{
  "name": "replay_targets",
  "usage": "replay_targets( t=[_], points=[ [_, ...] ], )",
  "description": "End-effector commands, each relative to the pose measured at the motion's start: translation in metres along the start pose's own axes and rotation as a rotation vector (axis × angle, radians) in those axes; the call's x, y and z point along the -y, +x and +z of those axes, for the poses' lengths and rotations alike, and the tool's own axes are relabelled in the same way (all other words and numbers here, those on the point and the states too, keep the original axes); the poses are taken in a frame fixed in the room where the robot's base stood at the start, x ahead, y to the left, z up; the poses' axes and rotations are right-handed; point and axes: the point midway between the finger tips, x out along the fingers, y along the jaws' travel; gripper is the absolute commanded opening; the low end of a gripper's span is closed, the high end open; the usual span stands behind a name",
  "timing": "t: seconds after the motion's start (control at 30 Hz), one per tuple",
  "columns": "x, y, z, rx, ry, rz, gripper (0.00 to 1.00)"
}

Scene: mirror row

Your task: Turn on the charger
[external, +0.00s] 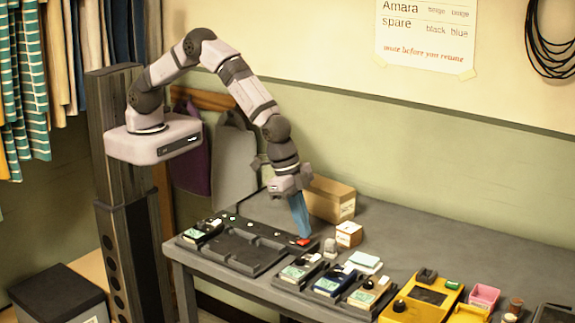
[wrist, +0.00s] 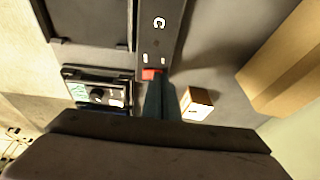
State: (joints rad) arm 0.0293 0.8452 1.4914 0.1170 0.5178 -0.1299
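The charger (external: 243,245) is a long black dock with recessed bays on the table, with one handheld device (external: 205,229) at its left end. A red switch (external: 300,241) sits at its right end. The switch also shows in the wrist view (wrist: 149,74), near white marks on the dark strip. My gripper (external: 304,234) points down with its blue fingers together, nothing visible between them. Its tips are right at the switch; I cannot tell whether they touch it. In the wrist view the fingertips (wrist: 163,80) overlap the switch's right side.
Several handheld devices on black stands (external: 333,283) line the table's front, right of the charger. A small wood-and-white box (external: 348,234) and a larger cardboard box (external: 329,199) stand close to my gripper. A yellow unit (external: 420,298) sits further right. The table's back right is clear.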

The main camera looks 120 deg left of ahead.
Motion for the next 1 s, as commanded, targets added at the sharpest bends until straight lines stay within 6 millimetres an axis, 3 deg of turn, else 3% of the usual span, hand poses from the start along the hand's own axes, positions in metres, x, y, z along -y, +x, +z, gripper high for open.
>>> replay_targets(
  t=[0.5, 1.0],
  points=[
    [-0.016, -0.001, 0.002, 0.006, 0.001, 0.001, 0.0],
    [-0.016, -0.007, -0.001, 0.002, 0.0, 0.0, 0.0]
  ],
)
